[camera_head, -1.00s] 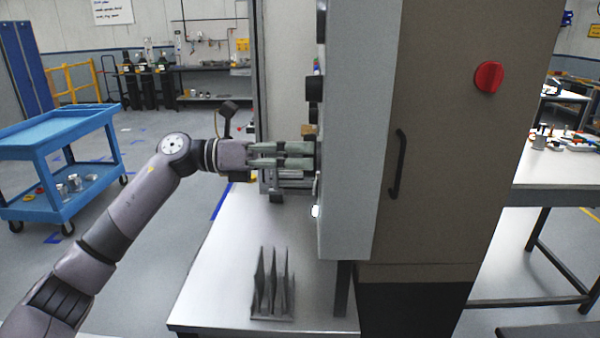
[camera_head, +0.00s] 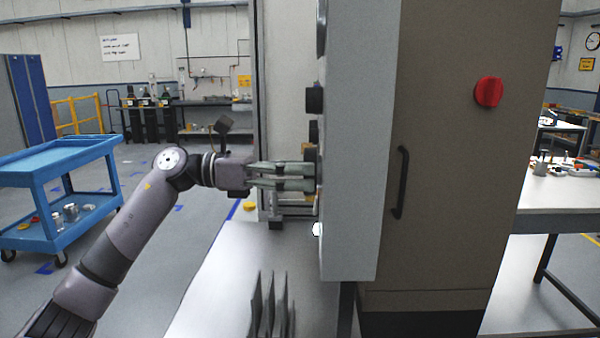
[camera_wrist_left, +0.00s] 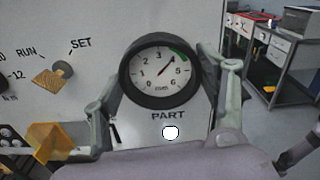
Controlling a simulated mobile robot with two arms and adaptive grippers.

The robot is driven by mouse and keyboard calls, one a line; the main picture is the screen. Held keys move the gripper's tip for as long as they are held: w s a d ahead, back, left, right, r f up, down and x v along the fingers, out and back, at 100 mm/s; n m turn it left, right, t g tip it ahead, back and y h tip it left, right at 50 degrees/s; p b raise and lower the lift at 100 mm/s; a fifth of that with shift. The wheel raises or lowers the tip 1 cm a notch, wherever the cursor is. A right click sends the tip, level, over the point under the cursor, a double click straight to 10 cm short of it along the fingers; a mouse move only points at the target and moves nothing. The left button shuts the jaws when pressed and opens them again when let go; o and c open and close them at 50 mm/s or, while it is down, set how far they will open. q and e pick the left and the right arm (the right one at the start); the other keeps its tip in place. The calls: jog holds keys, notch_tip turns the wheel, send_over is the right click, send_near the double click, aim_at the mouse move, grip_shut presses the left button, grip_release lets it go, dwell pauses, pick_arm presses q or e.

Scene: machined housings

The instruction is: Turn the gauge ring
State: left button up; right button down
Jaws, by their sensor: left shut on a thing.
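The gauge ring (camera_wrist_left: 163,101) is a dark round rim around a white dial (camera_wrist_left: 158,72) in the left wrist view. The dial carries numbers, "mm" and a green band at its upper right, and its needle points up and right to that band. The word PART and a white lit button (camera_wrist_left: 171,132) are below it. My left gripper (camera_head: 312,177) is shut on the ring, one finger on each side. The head view sees the panel (camera_head: 351,150) nearly edge-on, so the dial face is hidden there. My right gripper is in neither view.
A yellow RUN/SET selector (camera_wrist_left: 53,77) is on the panel left of the gauge. A red knob (camera_head: 488,91) and black handle (camera_head: 400,182) are on the cabinet's side. A grey finned rack (camera_head: 269,305) stands on the table below my arm. A blue cart (camera_head: 60,160) is at left.

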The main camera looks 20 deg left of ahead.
pick_arm(q)
jog(key=o, duration=1.1)
jog(key=shift+o, duration=0.2)
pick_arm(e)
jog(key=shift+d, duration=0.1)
pick_arm(q)
jog(key=v, duration=1.2)
jog(key=shift+f, duration=0.1)
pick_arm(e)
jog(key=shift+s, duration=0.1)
